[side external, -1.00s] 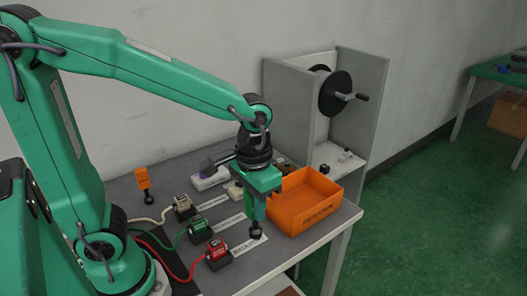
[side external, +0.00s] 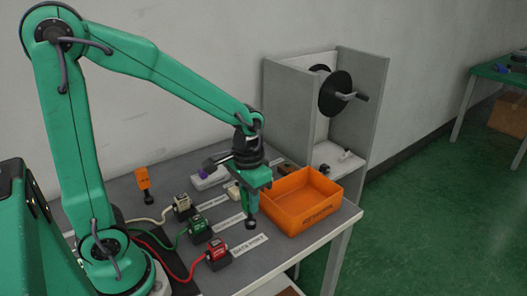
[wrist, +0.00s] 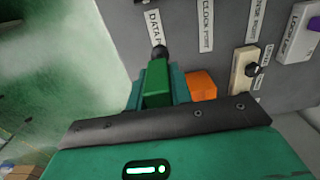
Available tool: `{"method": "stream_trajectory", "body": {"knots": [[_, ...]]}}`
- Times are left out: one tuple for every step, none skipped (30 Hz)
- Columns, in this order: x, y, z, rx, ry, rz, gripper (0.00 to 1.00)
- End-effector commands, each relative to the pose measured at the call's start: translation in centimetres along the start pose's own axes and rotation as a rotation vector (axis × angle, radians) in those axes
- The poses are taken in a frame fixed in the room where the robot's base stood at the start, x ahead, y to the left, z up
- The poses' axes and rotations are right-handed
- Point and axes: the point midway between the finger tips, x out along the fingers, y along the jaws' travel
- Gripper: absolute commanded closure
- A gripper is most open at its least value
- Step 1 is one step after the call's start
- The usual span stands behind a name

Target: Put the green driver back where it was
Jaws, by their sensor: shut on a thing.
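My gripper (side external: 252,203) hangs down over the front right part of the grey bench, left of the orange bin. It is shut on the green driver (wrist: 157,88), whose green block-like body shows between the jaws in the wrist view. The driver's dark round tip (side external: 250,223) points down, close above the bench near the data port label (side external: 249,246). I cannot tell whether the tip touches the bench. Much of the driver's body is hidden by the jaws in the side view.
The orange bin (side external: 318,220) stands close to the right of my gripper. Red (side external: 217,248), green (side external: 200,226) and beige (side external: 182,206) cabled plugs sit at left. An orange upright piece (side external: 143,178) stands farther back. A grey cabinet with a crank wheel (side external: 335,94) is behind.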

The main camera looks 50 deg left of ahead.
Motion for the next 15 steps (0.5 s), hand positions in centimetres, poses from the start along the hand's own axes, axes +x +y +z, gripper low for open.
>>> {"method": "stream_trajectory", "body": {"knots": [[0.5, -0.8, -0.4, -0.006, -0.002, 0.000, 1.00], [0.8, -1.2, -0.6, -0.005, -0.002, 0.000, 1.00], [1.1, -1.7, -0.8, -0.005, -0.002, 0.000, 1.00], [1.3, -2.0, -1.0, -0.004, -0.003, 0.000, 1.00], [1.5, -2.3, -1.2, -0.004, -0.002, 0.000, 1.00], [1.8, -2.6, -1.4, -0.004, -0.001, 0.000, 1.00], [1.9, -2.8, -1.5, -0.003, -0.001, 0.000, 1.00], [2.0, -3.0, -1.6, -0.002, -0.001, 0.000, 1.00], [2.1, -3.2, -1.6, -0.002, -0.001, 0.000, 1.00], [2.2, -3.3, -1.7, -0.002, 0.000, 0.000, 1.00], [2.2, -3.3, -1.8, -0.001, 0.000, 0.000, 1.00], [2.2, -3.4, -1.8, -0.001, 0.001, 0.000, 1.00], [2.3, -3.4, -1.8, 0.000, 0.001, 0.000, 1.00], [2.3, -3.4, -1.8, 0.000, 0.001, 0.000, 1.00], [2.3, -3.4, -1.8, 0.000, 0.002, 0.000, 1.00]]}}
